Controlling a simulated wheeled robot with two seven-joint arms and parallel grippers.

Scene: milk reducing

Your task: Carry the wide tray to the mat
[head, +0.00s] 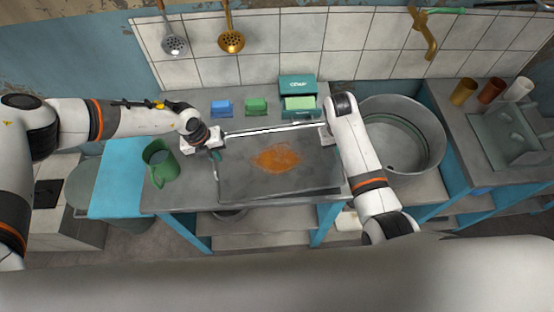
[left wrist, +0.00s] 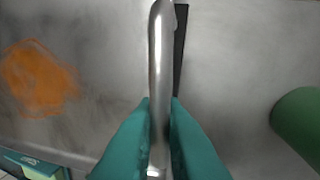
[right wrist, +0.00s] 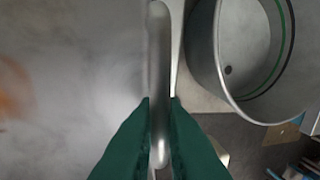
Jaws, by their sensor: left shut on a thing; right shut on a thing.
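The wide tray (head: 315,172) is a broad grey metal sheet over the middle of the counter, with a bright far rim and an orange patch (head: 276,158) showing near its middle. I cannot tell whether the tray touches the counter. My left gripper (head: 215,153) is shut on the tray's left handle, a metal bar (left wrist: 160,60) between its teal fingers (left wrist: 160,115). My right gripper (head: 327,136) is shut on the right handle (right wrist: 158,60), between its fingers (right wrist: 160,115). I cannot make out a separate mat; the tray hides the counter beneath it.
A green jug (head: 160,163) stands close left of the tray. Blue (head: 221,108) and green (head: 256,106) blocks and a teal box (head: 298,88) sit behind it. A large round metal tub (head: 425,140) is at the right. Several cups stand farther right.

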